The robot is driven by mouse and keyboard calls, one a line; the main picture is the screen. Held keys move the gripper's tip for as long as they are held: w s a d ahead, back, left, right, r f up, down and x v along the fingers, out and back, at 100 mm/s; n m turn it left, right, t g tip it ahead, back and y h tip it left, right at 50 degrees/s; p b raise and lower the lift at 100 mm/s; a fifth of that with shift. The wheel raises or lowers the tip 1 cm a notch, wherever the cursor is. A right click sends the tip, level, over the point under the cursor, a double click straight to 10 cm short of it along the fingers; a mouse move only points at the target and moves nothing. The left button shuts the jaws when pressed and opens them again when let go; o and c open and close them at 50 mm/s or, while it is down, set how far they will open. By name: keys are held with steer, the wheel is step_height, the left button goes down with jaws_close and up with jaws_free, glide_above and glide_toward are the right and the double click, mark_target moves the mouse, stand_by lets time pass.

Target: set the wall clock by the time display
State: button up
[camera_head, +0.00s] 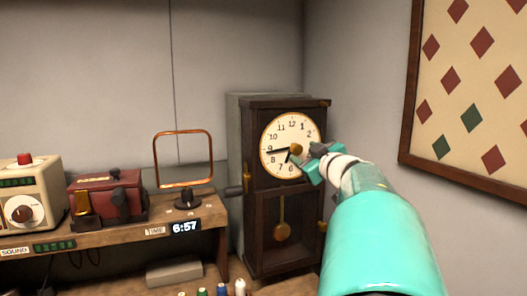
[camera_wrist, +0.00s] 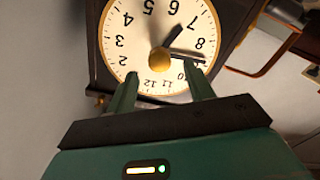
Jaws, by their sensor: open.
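The wall clock (camera_head: 275,133) has a cream face in a dark wooden case with a pendulum below. Its short hand points near 7 and its long hand near 9. A brass knob (camera_head: 296,149) sits at the face's centre. The time display (camera_head: 186,227) reads 6:57. My gripper (camera_head: 312,162) is open in front of the face, right of the knob. In the wrist view the clock face (camera_wrist: 135,35) appears upside down, and the knob (camera_wrist: 160,60) shows between and beyond the spread fingertips of my gripper (camera_wrist: 161,74). I cannot tell whether they touch it.
A wooden bench (camera_head: 130,238) at left carries a cream device (camera_head: 30,195), a red machine (camera_head: 105,197) and a copper loop (camera_head: 184,132) on a dark base. A diamond-patterned framed board (camera_head: 470,80) hangs on the right wall. Small bottles (camera_head: 222,290) stand at the bottom.

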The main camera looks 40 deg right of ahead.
mark_target(298, 150)
steer(key=shift+x, duration=1.9)
steer(key=shift+w+f, duration=0.1)
steer(key=shift+w, duration=0.05)
steer(key=c, duration=0.7)
